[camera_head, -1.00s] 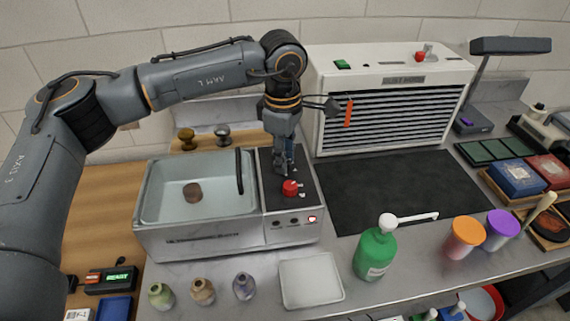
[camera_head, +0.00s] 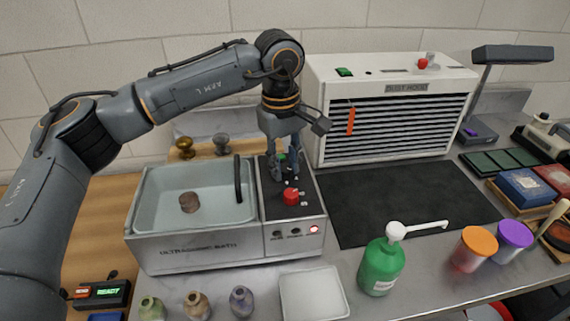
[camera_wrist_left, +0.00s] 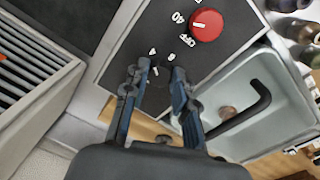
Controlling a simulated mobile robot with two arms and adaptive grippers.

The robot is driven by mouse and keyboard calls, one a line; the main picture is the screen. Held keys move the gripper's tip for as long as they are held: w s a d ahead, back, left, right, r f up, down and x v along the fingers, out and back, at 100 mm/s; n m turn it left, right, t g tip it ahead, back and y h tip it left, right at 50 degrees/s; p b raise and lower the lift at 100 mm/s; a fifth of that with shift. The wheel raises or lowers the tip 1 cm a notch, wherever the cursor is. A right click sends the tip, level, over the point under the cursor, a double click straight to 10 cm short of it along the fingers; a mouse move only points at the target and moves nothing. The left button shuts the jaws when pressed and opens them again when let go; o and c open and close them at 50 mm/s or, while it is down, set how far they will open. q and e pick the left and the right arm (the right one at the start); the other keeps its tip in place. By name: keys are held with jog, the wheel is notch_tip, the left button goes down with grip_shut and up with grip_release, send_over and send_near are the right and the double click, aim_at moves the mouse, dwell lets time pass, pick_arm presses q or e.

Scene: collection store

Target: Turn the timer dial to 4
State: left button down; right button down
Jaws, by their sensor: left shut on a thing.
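The ultrasonic bath (camera_head: 195,250) has a dark control panel on its right side. My left gripper (camera_head: 285,176) points down over the far part of this panel. In the left wrist view its two fingers (camera_wrist_left: 157,78) are closed in on the small dark timer dial (camera_wrist_left: 155,74), which is mostly hidden between them. A short white mark shows there, and small white figures, one like a 4, are printed just beyond the fingertips. A separate red knob (camera_head: 291,196), also in the left wrist view (camera_wrist_left: 206,25), sits nearer the front, beside the marks 40 and OFF. My right gripper is out of view.
The bath basin (camera_head: 165,205) holds a brown round piece and has a black handle (camera_head: 238,178). A white dust hood (camera_head: 400,75) stands behind a black mat (camera_head: 400,200). A green bottle (camera_head: 383,262), small jars and a white tray (camera_head: 312,295) line the front.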

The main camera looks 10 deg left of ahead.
pick_arm(q)
jog(key=shift+r, duration=0.1)
dwell(0.3)
jog(key=c, duration=1.1)
grip_release()
jog(key=shift+o, duration=0.2)
notch_tip(320, 180, up, 12)
jog(key=shift+s+a, duration=0.25)
